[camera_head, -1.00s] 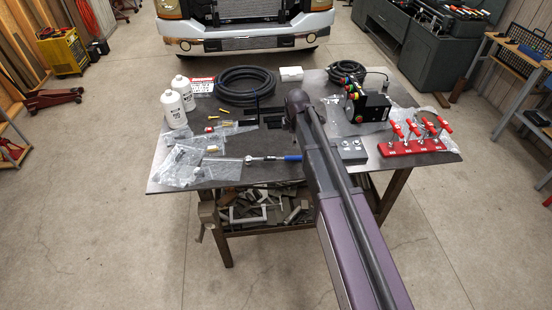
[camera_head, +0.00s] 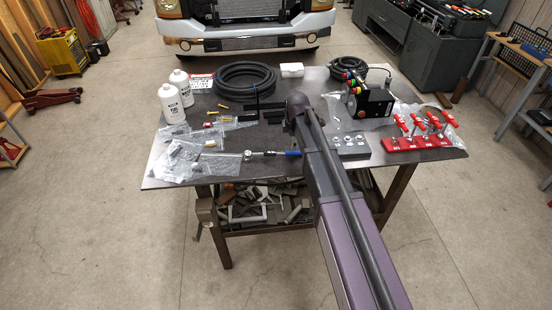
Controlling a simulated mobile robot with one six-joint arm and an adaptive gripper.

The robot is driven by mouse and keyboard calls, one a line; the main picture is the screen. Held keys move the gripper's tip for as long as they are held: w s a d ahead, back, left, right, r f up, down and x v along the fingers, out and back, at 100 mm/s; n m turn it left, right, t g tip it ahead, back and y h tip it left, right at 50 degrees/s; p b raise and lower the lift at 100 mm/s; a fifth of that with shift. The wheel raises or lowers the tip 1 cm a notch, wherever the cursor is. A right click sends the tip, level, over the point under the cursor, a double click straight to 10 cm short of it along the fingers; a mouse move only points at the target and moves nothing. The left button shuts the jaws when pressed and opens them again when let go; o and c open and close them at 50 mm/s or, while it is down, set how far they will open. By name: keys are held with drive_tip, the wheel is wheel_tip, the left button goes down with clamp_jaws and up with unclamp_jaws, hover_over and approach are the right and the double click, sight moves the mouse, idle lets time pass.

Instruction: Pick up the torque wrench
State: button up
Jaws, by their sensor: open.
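The torque wrench (camera_head: 262,154) lies across the front part of the dark workbench top (camera_head: 325,171). It has a silver shaft and head and a blue grip (camera_head: 293,153) at its right end. Its left part lies close to clear plastic bags. My arm reaches in from the lower right, and its dark joint stands just above and right of the blue grip in the picture. The arm may cover the grip's right end.
Clear bags (camera_head: 178,167) lie left of the wrench, with two white bottles (camera_head: 172,105) behind. A black hose coil (camera_head: 248,82) is at the back. A control box (camera_head: 372,102), a grey block (camera_head: 352,149) and a red rack (camera_head: 408,145) stand right of my arm.

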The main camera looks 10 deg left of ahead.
sight(292, 152)
drive_tip(key=shift+w+a+f+b, duration=0.1)
drive_tip(key=shift+w+f+b, duration=0.05)
drive_tip(key=shift+f+b, duration=0.6)
drive_tip(key=shift+w+f+b, duration=0.15)
drive_tip(key=shift+f+b, duration=0.45)
drive_tip(key=shift+f, duration=0.25)
drive_tip(key=shift+f, duration=0.15)
drive_tip(key=shift+w+f+b, duration=0.2)
drive_tip(key=shift+f+b, duration=0.6)
drive_tip(key=shift+b, duration=0.05)
drive_tip(key=shift+w+f+b, duration=0.2)
drive_tip(key=shift+f+b, duration=0.6)
drive_tip(key=shift+w+f+b, duration=0.2)
drive_tip(key=shift+f+b, duration=0.6)
drive_tip(key=shift+b, duration=0.05)
clamp_jaws()
